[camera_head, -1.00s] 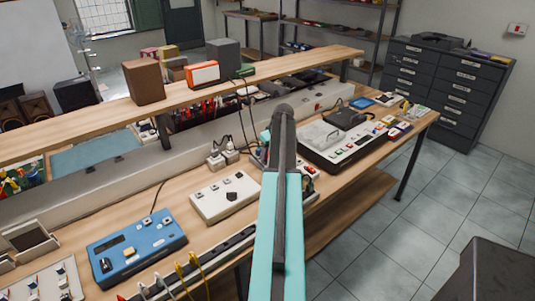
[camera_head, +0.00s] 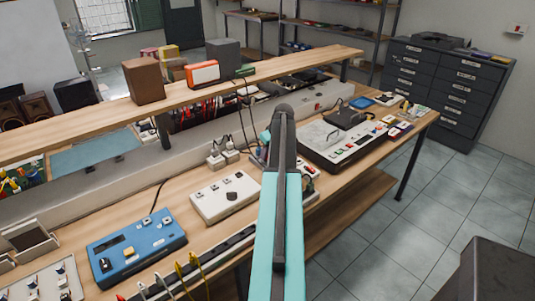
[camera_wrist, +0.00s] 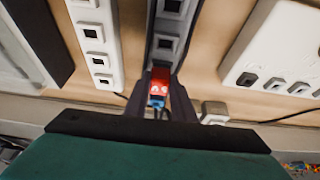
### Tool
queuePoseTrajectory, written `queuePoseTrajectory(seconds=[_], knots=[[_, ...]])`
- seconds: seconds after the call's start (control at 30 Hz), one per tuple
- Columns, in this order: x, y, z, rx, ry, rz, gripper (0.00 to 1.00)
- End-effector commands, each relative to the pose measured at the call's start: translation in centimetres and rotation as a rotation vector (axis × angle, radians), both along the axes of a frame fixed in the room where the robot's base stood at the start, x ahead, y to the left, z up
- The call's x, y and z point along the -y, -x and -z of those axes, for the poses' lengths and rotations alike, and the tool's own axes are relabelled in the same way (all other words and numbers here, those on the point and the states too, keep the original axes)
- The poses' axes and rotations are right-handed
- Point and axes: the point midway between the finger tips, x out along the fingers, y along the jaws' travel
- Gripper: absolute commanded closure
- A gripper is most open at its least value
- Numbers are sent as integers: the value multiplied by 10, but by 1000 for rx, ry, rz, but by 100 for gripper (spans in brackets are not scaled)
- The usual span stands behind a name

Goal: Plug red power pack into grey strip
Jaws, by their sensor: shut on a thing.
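The red power pack (camera_wrist: 160,77) is between the fingers of my gripper (camera_wrist: 161,84) in the wrist view, with a blue part and dark leads behind it. My gripper is shut on it. The grey strip (camera_wrist: 182,22) runs away beyond the pack, with square sockets along its top. The pack lines up with the strip and overlaps its near part in the picture; I cannot tell whether it is seated in a socket or above it. In the head view my own arm hides the gripper and the pack.
A white socket strip (camera_wrist: 107,45) lies left of the grey strip, and a white device (camera_wrist: 284,40) lies right. A white plug (camera_wrist: 214,112) is close to the right finger. In the head view a white box (camera_head: 226,198) and a blue device (camera_head: 137,246) stand on the bench.

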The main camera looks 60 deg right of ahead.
Motion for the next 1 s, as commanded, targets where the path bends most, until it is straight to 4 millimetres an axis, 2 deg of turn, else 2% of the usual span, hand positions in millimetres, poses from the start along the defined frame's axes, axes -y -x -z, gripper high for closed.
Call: queuePoseTrajectory(seconds=[0.8,0.83,0.93,1.0], knots=[[0,0,0,0,0,0,97],[0,0,0,0,0,0,76],[0,0,0,0,0,0,59],[0,0,0,0,0,0,55]])
